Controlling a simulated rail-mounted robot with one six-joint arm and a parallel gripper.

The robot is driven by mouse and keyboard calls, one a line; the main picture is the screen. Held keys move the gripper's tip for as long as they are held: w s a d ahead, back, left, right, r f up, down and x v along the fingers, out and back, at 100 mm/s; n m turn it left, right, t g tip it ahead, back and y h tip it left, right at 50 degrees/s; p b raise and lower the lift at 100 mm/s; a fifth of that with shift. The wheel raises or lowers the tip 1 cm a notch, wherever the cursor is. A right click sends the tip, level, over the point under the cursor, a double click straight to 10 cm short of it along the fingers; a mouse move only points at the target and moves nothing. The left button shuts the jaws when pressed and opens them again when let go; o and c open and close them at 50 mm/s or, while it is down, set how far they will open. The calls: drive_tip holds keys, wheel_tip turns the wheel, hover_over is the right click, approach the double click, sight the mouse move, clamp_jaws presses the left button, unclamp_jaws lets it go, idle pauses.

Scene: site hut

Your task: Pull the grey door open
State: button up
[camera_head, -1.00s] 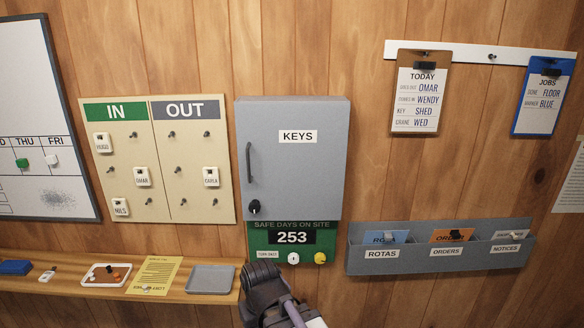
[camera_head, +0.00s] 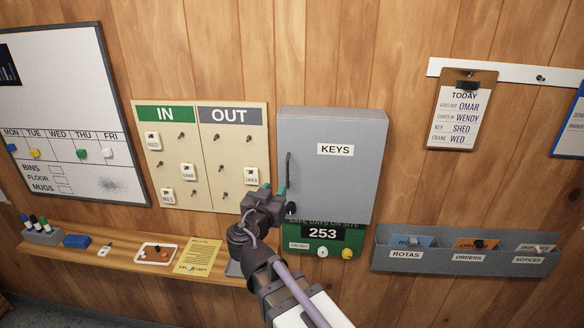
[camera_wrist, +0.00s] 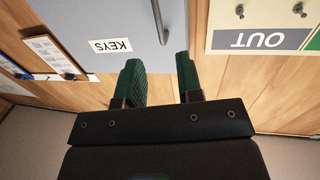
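The grey door (camera_head: 330,180) of the key cabinet is marked KEYS and looks shut. The handle (camera_wrist: 159,22) lies beyond the fingertips, in line with the gap. I cannot tell the exact distance to it.
An IN/OUT board (camera_head: 202,203) with several tags hangs left of the cabinet. A green 253 sign (camera_head: 340,246) is below it, and a grey file rack (camera_head: 440,264) is at lower right. A wooden shelf (camera_head: 130,258) holding a tray and small items runs below the board.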

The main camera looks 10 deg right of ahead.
sight(287, 172)
drive_tip(key=x, duration=1.1)
drive_tip(key=shift+s, duration=0.1)
clamp_jaws()
